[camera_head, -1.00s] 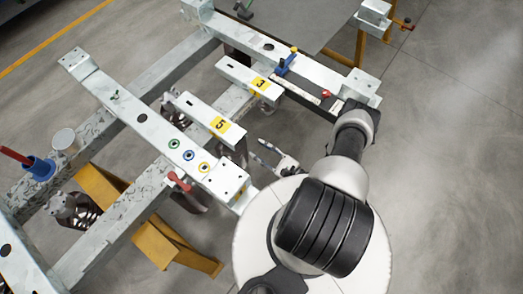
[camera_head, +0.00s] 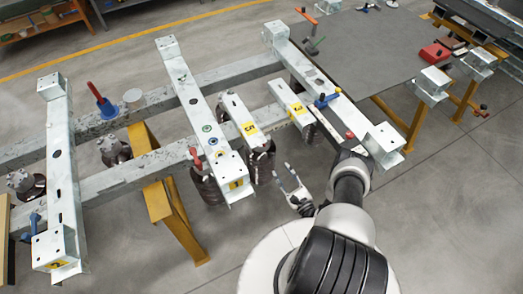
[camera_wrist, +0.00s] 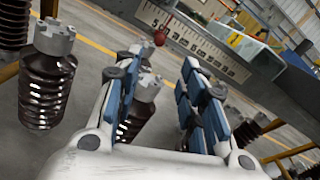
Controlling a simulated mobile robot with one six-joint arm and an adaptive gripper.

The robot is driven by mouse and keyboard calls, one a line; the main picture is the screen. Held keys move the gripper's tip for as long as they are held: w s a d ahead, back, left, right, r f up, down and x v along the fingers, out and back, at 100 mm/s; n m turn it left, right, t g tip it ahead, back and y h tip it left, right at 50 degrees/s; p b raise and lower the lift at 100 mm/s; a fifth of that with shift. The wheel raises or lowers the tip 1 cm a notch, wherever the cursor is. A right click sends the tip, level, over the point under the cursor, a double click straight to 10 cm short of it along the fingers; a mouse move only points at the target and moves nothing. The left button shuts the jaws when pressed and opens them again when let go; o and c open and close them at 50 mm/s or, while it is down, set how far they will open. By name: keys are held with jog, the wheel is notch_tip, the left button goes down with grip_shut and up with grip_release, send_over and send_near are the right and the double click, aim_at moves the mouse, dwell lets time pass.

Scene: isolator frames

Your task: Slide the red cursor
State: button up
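The red cursor shows in the head view as a small red knob (camera_head: 350,135) on the right-hand white beam (camera_head: 312,77), near its front end. In the wrist view a red ball (camera_wrist: 159,38) sits at the left part of a ruler scale (camera_wrist: 200,44), above and beyond my fingertips. My gripper (camera_head: 284,178) is left of and below the knob in the head view, apart from it. In the wrist view my gripper (camera_wrist: 164,62) is open, with blue-padded fingers and nothing between them.
A blue clamp (camera_head: 326,101) stands on the same beam behind the knob. Shorter beams marked 3 (camera_head: 294,104) and 5 (camera_head: 240,119) lie left of it. Open floor (camera_head: 440,210) lies to the right.

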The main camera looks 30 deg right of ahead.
aim_at(265, 146)
jog(key=w+b, duration=0.1)
jog(key=w, duration=0.4)
jog(key=w+b, duration=0.1)
jog(key=w, duration=0.5)
jog(key=w+b, duration=0.1)
jog(key=w, duration=0.5)
jog(key=shift+w+a+b, duration=0.2)
jog(key=shift+a+b, duration=0.05)
jog(key=shift+b, duration=0.15)
jog(key=shift+c, duration=0.3)
grip_shut()
jog(key=shift+a+f, duration=0.1)
